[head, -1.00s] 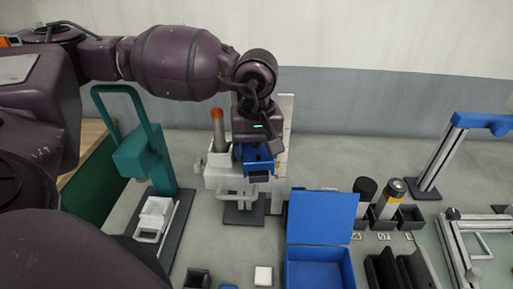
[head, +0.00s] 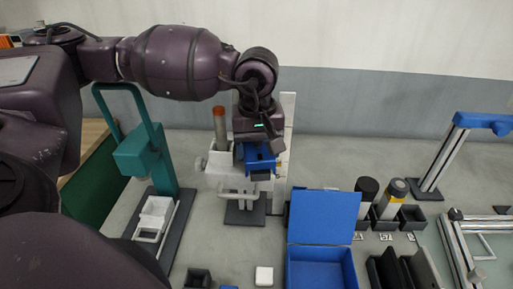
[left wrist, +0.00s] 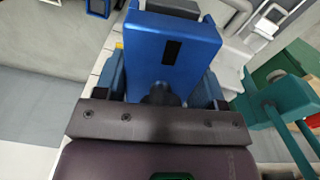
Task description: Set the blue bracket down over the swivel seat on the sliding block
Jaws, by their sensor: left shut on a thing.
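The blue bracket (head: 258,160) is held in my left gripper (head: 257,146), which is shut on it. The bracket also fills the upper middle of the left wrist view (left wrist: 172,50), where a dark slot shows in its face. In the head view it is at the right part of the white sliding block (head: 226,183), in front of a tall pale upright. The swivel seat is hidden behind the bracket and gripper, so I cannot tell whether the bracket touches it. My right gripper is not in view.
An orange-topped cylinder (head: 219,126) stands close left of my gripper. A teal press-like stand (head: 140,155) is further left. An open blue box (head: 322,218) stands in front right, with dark holders (head: 411,217) beyond it. A blue-topped frame (head: 480,121) is far right.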

